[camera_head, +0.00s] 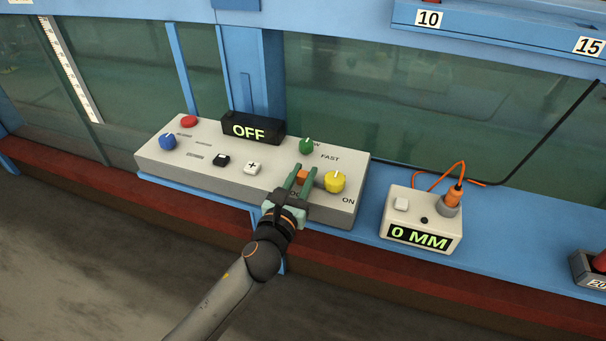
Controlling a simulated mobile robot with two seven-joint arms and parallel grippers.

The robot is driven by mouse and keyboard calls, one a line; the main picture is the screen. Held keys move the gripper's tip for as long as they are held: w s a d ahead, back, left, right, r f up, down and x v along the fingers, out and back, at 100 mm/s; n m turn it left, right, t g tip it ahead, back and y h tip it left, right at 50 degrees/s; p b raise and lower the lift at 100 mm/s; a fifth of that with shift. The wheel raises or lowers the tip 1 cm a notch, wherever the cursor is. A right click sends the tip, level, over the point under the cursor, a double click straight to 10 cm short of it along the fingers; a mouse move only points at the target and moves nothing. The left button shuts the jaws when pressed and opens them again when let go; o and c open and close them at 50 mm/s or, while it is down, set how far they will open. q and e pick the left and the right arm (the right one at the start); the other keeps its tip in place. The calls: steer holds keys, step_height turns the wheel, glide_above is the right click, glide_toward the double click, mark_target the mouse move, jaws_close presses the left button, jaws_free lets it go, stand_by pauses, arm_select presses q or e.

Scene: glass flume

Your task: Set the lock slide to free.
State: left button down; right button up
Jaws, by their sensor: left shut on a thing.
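A grey control box (215,178) sits on the blue ledge in front of the flume glass. My left gripper (301,176) reaches over its front right part, with its green fingers pointing away from me. The fingers are shut on a small orange piece (302,175), which looks like the lock slide. Most of the piece and the lettering beside it are hidden by the gripper, so I cannot read its position. My right gripper is not in view.
Close to the fingers are a yellow knob (335,181) on the right and a green knob (306,146) behind. A black display (253,127) reads OFF. A blue knob (168,142) and red button (189,121) are left. A 0 MM meter (421,217) with an orange cable stands right.

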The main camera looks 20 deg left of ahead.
arm_select(q)
steer(key=shift+a+r, duration=0.1)
steer(key=shift+a, duration=0.2)
steer(key=shift+w+a+p, duration=0.1)
steer(key=shift+a+p, duration=0.5)
steer(key=shift+a, duration=0.35)
steer(key=c, duration=0.6)
jaws_free()
steer(key=shift+a, duration=0.1)
steer(key=shift+c, duration=0.2)
